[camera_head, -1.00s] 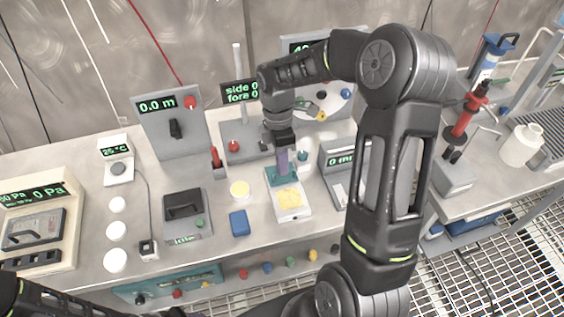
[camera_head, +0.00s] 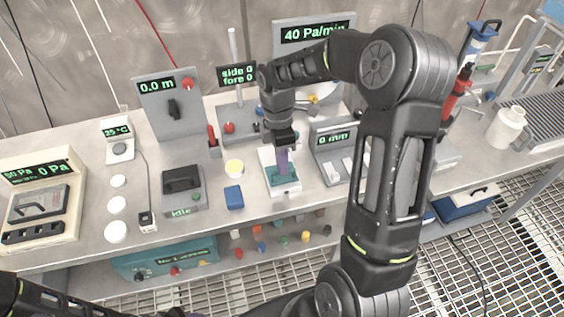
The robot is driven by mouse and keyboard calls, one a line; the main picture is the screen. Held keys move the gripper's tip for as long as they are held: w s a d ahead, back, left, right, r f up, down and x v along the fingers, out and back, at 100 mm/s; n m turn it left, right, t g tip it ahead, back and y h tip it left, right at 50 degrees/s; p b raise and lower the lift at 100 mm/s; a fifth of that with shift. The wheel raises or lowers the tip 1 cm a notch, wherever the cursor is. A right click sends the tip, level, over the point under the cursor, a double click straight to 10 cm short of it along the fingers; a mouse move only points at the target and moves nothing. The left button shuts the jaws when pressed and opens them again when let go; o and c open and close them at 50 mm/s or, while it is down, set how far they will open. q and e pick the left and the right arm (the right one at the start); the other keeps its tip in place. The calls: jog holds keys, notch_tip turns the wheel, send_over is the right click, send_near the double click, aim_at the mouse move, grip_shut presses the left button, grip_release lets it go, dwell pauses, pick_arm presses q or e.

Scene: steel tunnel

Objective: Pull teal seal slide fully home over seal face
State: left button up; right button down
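The teal seal slide (camera_head: 285,177) lies on a white block (camera_head: 289,192) on the bench, in the middle of the head view. A purple upright handle (camera_head: 283,160) stands on the slide. My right gripper (camera_head: 284,147) comes down from above and is shut on this handle; its fingertips are small and partly hidden. The slide now covers the front part of the block, and no yellow seal face shows on it. A strip of white block shows behind and in front of the slide. My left arm shows only at the bottom left; its gripper is out of view.
A grey "0 mm" unit (camera_head: 334,150) stands close on the right. A "40 Pa/min" display (camera_head: 313,33) is behind. Bare bench lies in front.

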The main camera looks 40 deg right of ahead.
jog(key=c, duration=1.5)
grip_release()
jog(key=shift+s+a, duration=0.1)
jog(key=shift+s, duration=0.1)
jog(key=r, duration=0.2)
jog(key=w+r, duration=0.1)
jog(key=r, duration=0.2)
jog(key=r+b, duration=0.1)
jog(key=r, duration=0.1)
jog(key=shift+w+d+r, duration=0.25)
jog(key=shift+d+r, duration=0.05)
